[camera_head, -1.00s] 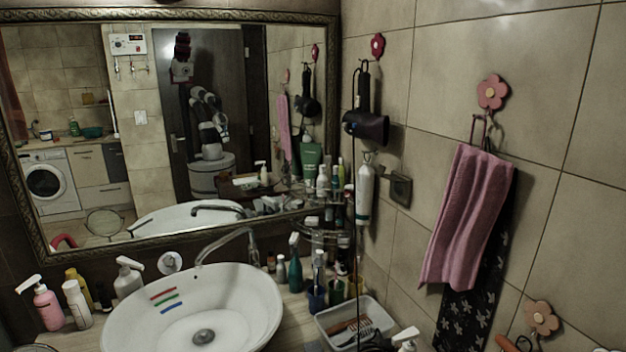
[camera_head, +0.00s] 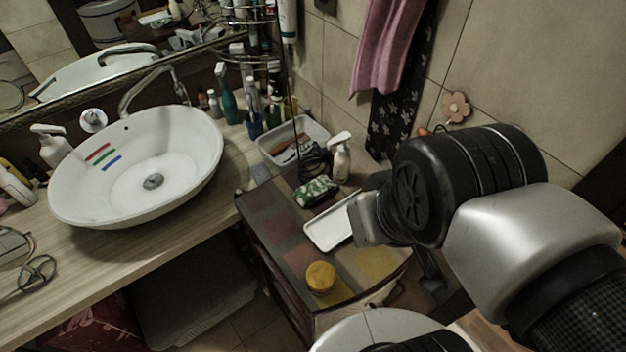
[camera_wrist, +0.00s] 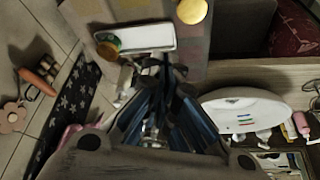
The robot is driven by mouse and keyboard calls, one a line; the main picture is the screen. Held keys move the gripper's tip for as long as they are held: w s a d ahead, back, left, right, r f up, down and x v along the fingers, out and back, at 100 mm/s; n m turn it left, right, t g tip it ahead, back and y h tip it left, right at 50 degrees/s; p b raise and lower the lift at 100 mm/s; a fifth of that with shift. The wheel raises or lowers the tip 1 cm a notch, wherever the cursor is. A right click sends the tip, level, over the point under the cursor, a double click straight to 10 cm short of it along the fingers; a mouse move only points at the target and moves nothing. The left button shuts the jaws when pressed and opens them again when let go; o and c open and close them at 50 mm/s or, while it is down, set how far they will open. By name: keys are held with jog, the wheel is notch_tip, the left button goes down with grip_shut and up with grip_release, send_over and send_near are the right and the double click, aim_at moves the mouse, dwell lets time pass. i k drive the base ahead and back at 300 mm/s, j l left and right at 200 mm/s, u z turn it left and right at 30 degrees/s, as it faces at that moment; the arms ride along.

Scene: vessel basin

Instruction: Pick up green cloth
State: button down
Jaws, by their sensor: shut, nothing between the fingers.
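The green cloth (camera_head: 316,190) is a small crumpled piece with a white pattern. In the head view it lies on the brown cabinet top (camera_head: 268,215), just beyond the white tray (camera_head: 326,232). My gripper (camera_wrist: 163,68) is shut and empty in the wrist view, with its fingers over the edge of the cabinet area. In the head view my wrist is right of the cloth, apart from it, and hides the gripper's fingers. I cannot make out the cloth for sure in the wrist view, where my fingers cover part of the cabinet top.
A white pump bottle (camera_head: 341,160) and a grey basket (camera_head: 290,143) stand behind the cloth. The white basin (camera_head: 140,170) is on the left. A pink towel (camera_head: 384,45) hangs at the back wall.

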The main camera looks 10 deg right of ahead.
aim_at(310, 193)
jog(key=k+z, duration=0.3)
jog(key=k+l+z, duration=0.15)
jog(key=k+z, duration=0.2)
jog(key=i+j+z, duration=0.15)
jog(key=j+z, duration=0.35)
jog(key=j, duration=0.2)
jog(key=j+z, duration=0.5)
jog(key=j, duration=1.45)
